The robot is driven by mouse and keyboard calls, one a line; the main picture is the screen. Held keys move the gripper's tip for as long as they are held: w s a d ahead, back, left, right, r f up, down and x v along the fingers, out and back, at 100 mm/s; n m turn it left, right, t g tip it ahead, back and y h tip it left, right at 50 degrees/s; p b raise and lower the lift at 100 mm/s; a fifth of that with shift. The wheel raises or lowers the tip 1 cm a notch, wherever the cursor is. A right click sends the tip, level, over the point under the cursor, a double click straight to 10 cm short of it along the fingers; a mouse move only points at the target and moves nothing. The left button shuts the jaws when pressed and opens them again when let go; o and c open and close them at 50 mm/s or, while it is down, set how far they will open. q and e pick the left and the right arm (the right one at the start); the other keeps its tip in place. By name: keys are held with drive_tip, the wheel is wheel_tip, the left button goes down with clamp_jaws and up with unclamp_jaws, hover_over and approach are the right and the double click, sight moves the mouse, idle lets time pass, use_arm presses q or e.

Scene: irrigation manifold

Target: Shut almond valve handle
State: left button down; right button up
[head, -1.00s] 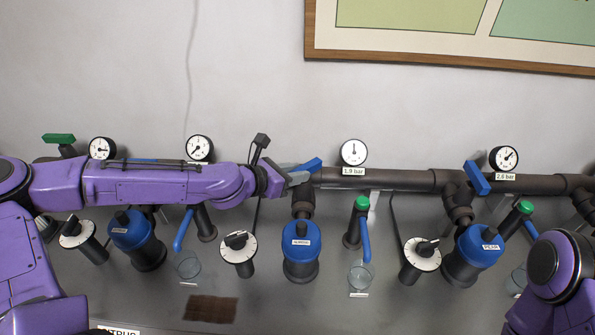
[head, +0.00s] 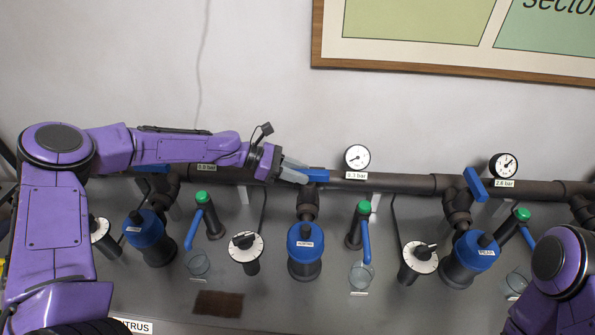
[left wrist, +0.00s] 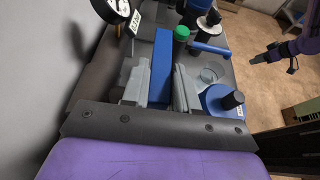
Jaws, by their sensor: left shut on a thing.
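The almond valve handle (head: 318,174) is a flat blue lever on the dark pipe, above the blue filter (head: 305,244) whose small label seems to read almond. It lies nearly level, roughly along the main pipe. My left gripper (head: 303,174) is shut on it, with a finger on each side. In the left wrist view the blue handle (left wrist: 161,62) stands between the two grey fingers of the gripper (left wrist: 160,85). Part of it is hidden by the fingers. What looks like my right gripper (left wrist: 262,57) shows small and dark in the left wrist view; its jaws are unclear.
A gauge (head: 357,158) stands right of the handle, its needle pointing lower left. Another blue valve handle (head: 475,184) sits tilted farther right. Below are a white dial (head: 244,246), green-topped taps (head: 364,208) and clear cups (head: 361,274).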

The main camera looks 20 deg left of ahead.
idle(0.6)
use_arm(q)
drive_tip(key=c, duration=1)
unclamp_jaws()
drive_tip(key=shift+w+g, duration=0.1)
drive_tip(key=shift+g, duration=0.2)
drive_tip(key=shift+o, duration=0.2)
drive_tip(key=b+v, duration=0.1)
drive_tip(key=v, duration=0.9)
drive_tip(key=shift+a, duration=0.2)
wheel_tip(320, 180, up, 7)
drive_tip(key=p, duration=0.8)
drive_tip(key=shift+r, duration=0.15)
